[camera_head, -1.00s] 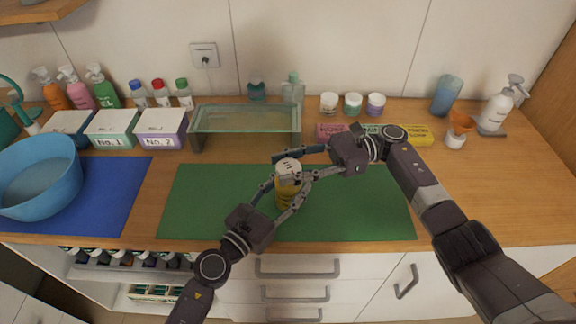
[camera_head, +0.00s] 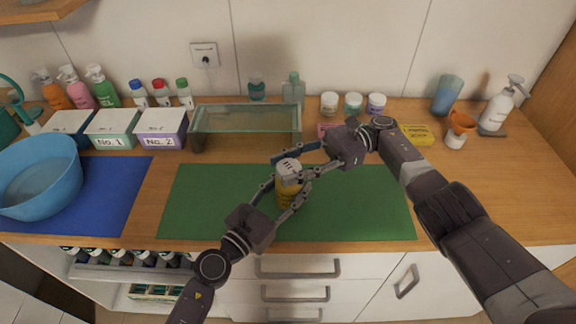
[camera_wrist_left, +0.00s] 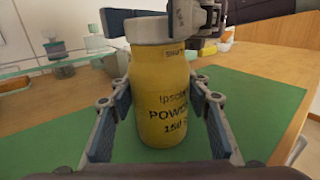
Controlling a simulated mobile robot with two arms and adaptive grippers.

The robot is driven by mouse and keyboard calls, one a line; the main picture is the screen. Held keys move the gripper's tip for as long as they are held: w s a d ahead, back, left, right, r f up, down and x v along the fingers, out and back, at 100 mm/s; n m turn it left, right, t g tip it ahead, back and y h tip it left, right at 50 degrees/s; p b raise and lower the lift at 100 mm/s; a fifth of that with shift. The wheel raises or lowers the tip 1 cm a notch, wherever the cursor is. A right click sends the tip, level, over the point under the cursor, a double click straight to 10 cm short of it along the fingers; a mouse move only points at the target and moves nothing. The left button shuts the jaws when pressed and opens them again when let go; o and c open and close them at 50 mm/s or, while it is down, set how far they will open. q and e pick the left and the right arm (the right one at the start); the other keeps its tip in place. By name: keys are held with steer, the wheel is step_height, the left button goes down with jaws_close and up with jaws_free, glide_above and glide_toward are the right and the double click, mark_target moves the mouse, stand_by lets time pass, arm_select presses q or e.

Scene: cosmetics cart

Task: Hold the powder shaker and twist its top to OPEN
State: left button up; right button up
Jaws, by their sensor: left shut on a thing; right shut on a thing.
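The powder shaker is a yellow bottle (camera_head: 289,196) with a whitish top (camera_head: 288,168), upright on the green mat (camera_head: 360,205). In the left wrist view its yellow body (camera_wrist_left: 162,95) with dark lettering fills the middle, under the pale top (camera_wrist_left: 148,28). My left gripper (camera_head: 282,205) is shut around the body from the front left, one finger on each side. My right gripper (camera_head: 292,163) comes from the right and is shut on the top. Its fingers partly cover the top in both views.
A glass-topped stand (camera_head: 246,120) is behind the mat. A blue basin (camera_head: 40,178) on a blue mat (camera_head: 115,195) is at left. Labelled boxes (camera_head: 160,128), small jars (camera_head: 353,103) and a pump bottle (camera_head: 498,105) line the back. The mat's right part is clear.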

mark_target(289, 166)
steer(key=shift+f, duration=0.1)
steer(key=o, duration=1.2)
steer(key=shift+r, duration=0.2)
step_height(289, 166, up, 10)
steer(key=shift+f, duration=0.15)
